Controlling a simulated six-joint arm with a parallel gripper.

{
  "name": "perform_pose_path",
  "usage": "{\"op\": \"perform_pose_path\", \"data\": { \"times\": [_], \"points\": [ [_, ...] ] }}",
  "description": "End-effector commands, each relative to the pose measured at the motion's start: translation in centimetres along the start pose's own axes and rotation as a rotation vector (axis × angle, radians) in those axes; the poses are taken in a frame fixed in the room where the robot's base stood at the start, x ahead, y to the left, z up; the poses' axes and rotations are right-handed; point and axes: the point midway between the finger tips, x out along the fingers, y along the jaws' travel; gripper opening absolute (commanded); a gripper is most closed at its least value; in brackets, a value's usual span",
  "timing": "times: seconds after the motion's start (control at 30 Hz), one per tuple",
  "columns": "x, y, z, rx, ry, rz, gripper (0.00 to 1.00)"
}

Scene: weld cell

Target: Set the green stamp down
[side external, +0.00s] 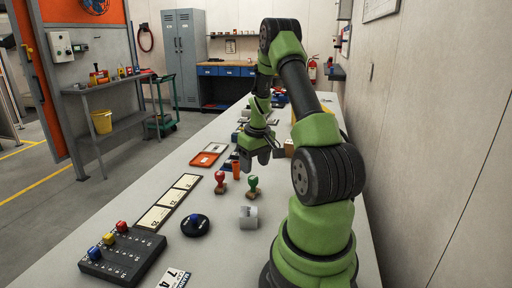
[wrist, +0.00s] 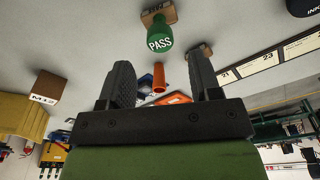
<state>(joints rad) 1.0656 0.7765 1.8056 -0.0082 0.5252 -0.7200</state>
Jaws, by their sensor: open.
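The green stamp (side external: 252,187) stands upright on the grey table, with its wooden base down. In the wrist view the green stamp (wrist: 159,35) shows its round handle with the word PASS, just beyond the fingertips. My gripper (side external: 256,161) is above the table, behind the stamp and apart from it. In the wrist view my gripper (wrist: 160,74) has its two fingers spread wide, with nothing held between them.
A red stamp (side external: 220,182) stands to the left. An orange cylinder (side external: 236,170) is just behind the stamps. A grey metal block (side external: 248,216) and a round black pad (side external: 195,225) lie in front. Label plates (side external: 170,203) lie along the left. Bare table shows around the green stamp.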

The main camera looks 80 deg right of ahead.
Motion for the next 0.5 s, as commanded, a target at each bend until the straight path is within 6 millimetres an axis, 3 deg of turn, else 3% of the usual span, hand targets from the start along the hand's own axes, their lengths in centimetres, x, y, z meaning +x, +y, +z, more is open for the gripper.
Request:
{"op": "perform_pose_path", "data": {
  "times": [0.2,0.37,0.5],
  "points": [
    [-4.5,0.0,0.0,0.0,0.004,0.002,0.58],
    [-6.1,0.0,0.0,0.0,0.002,0.001,0.58],
    [-8.3,-2.2,-0.6,-0.018,0.03,0.001,0.58]
  ]
}}
